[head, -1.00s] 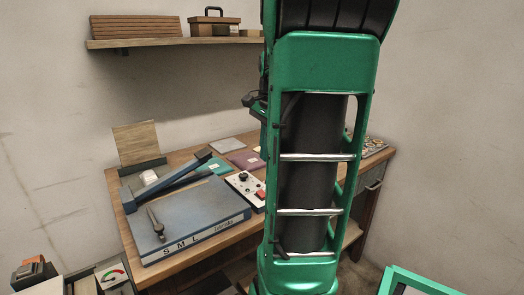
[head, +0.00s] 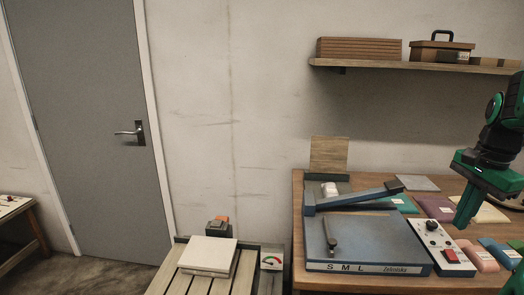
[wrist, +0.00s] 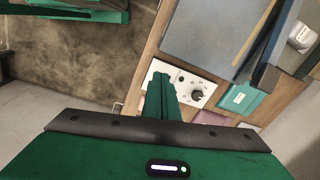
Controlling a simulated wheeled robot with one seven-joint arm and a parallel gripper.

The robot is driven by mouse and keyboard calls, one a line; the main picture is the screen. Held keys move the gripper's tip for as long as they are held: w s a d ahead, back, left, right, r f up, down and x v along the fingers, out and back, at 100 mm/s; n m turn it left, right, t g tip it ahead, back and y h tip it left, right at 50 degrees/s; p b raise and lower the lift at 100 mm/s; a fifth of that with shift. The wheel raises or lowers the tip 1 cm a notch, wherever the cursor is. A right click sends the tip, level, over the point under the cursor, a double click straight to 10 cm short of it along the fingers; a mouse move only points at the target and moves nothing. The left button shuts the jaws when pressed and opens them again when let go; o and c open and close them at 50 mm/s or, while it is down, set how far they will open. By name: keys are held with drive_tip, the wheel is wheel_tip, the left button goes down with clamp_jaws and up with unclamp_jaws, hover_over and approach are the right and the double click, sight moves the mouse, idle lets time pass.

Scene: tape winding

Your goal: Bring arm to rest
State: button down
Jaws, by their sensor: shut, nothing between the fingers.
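My gripper (head: 467,206) is green and hangs fingers down over the right part of the wooden workbench (head: 299,215) in the head view. Its fingers are together and hold nothing. In the wrist view the shut fingers (wrist: 160,90) show in front of the white control box (wrist: 194,88). I cannot tell how high the fingertips are above the bench. Part of my green arm shows at the right edge of the head view.
A blue S-M-L board (head: 375,240) with a raised blue arm lies on the bench. The control box (head: 436,240) and coloured packets (head: 480,258) are near my gripper. A shelf (head: 400,65) hangs above. A slatted stand (head: 170,283) and a grey door (head: 85,120) are left.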

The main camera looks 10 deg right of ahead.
drive_tip(key=s+a+f+n, duration=0.2)
drive_tip(key=a+n, duration=0.1)
drive_tip(key=a, duration=0.2)
drive_tip(key=s+a+f+n, duration=0.2)
drive_tip(key=s+a+n, duration=0.1)
drive_tip(key=a+n, duration=0.1)
drive_tip(key=shift+a+f+g, duration=0.4)
drive_tip(key=shift+a, duration=0.5)
drive_tip(key=c, duration=2.1)
unclamp_jaws()
drive_tip(key=s+a+f+n, duration=0.2)
drive_tip(key=s+a+n, duration=0.1)
drive_tip(key=s+a+f+n, duration=0.1)
drive_tip(key=n, duration=0.1)
drive_tip(key=shift+s+a+f, duration=0.3)
drive_tip(key=shift+s, duration=0.05)
drive_tip(key=o, duration=0.5)
drive_tip(key=shift+g, duration=0.3)
drive_tip(key=shift+c, duration=0.7)
